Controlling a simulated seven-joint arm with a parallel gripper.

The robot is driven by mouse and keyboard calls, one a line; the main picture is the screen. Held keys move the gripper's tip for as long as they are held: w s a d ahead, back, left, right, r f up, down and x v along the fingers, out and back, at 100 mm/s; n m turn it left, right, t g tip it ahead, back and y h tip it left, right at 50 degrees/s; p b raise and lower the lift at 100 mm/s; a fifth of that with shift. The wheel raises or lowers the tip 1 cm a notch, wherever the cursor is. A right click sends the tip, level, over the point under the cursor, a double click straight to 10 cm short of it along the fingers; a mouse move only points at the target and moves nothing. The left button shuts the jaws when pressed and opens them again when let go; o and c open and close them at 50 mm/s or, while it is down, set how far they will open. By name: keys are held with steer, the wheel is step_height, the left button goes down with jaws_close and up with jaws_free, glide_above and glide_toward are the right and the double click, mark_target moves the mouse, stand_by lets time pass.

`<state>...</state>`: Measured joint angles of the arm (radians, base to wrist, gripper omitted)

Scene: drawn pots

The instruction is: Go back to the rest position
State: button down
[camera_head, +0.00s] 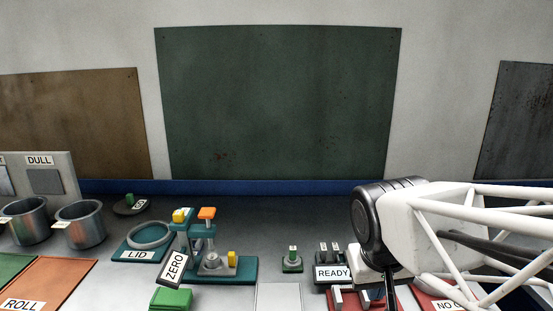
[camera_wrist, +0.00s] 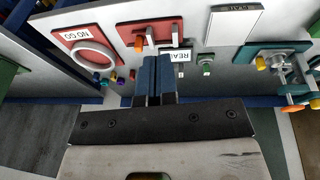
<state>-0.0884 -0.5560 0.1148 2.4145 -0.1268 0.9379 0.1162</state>
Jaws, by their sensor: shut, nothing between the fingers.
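My gripper (camera_wrist: 153,80) shows in the wrist view with its two blue fingers together and nothing between them. They point towards the red plate (camera_wrist: 165,35) with upright grey posts. The READY stand (camera_wrist: 181,57) is just to the right of the fingertips in that view. In the head view my white arm comes in from the right, and its dark wrist hangs over the right part of the bench by the READY stand (camera_head: 333,273). The fingers are mostly hidden there. I cannot tell whether the fingertips touch the plate.
Two metal pots (camera_head: 80,224) stand at the left by the DULL panel (camera_head: 45,181). A teal fixture (camera_head: 235,268) with a ZERO tag (camera_head: 174,267) stands left of centre, beside the LID ring (camera_head: 150,235). A NO GO plate (camera_wrist: 75,38) lies beside the red plate. The air above the bench centre is clear.

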steer(key=s+d+f+y, duration=0.1)
steer(key=s+f, duration=0.1)
steer(key=s, duration=0.4)
steer(key=shift+d+f+m, duration=0.3)
steer(key=shift+d+f, duration=0.05)
